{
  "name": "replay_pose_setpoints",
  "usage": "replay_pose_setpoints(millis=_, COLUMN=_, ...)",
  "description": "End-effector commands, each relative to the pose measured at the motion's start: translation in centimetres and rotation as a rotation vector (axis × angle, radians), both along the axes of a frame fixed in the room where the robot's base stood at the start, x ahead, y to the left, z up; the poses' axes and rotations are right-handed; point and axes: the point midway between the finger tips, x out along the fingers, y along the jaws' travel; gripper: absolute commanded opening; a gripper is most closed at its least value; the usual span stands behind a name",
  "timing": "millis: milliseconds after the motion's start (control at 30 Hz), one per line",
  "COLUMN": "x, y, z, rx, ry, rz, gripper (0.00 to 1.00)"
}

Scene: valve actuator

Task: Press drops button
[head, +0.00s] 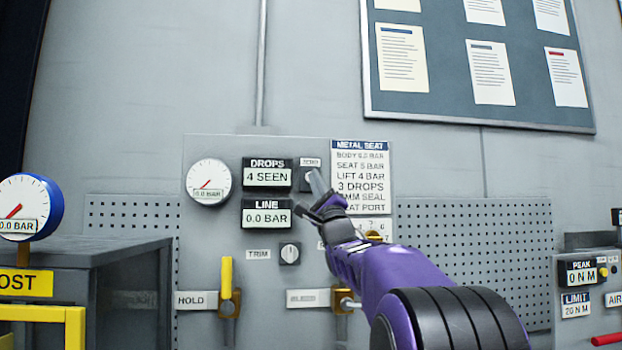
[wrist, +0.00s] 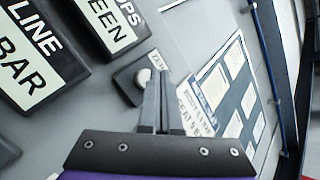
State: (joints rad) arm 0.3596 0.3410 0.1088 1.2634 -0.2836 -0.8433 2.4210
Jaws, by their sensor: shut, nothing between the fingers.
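The drops display (head: 267,173) reads "4 SEEN" on the grey wall panel. Just right of it is a small dark plate (head: 303,182) under a "ZERO" label (head: 311,162). In the wrist view the plate carries a pale round button (wrist: 142,77). My gripper (head: 315,178) is shut and empty, its fingertips in front of the plate. In the wrist view the closed fingers (wrist: 156,72) point at the plate, with their tips just right of the button and partly overlapping it. I cannot tell whether they touch it.
The line display (head: 267,215) reads 0.0 BAR below. A gauge (head: 208,182), a trim knob (head: 290,253) and a yellow hold lever (head: 227,272) are on the same panel. A metal seat notice (head: 361,158) is close on the right.

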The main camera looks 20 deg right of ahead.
Motion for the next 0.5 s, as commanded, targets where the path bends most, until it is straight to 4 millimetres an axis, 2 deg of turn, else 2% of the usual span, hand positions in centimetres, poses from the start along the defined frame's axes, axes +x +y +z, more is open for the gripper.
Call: replay_pose_setpoints(millis=500, x=0.76, y=-0.15, z=0.01, rx=0.000, ry=0.000, rz=0.000, gripper=0.00)
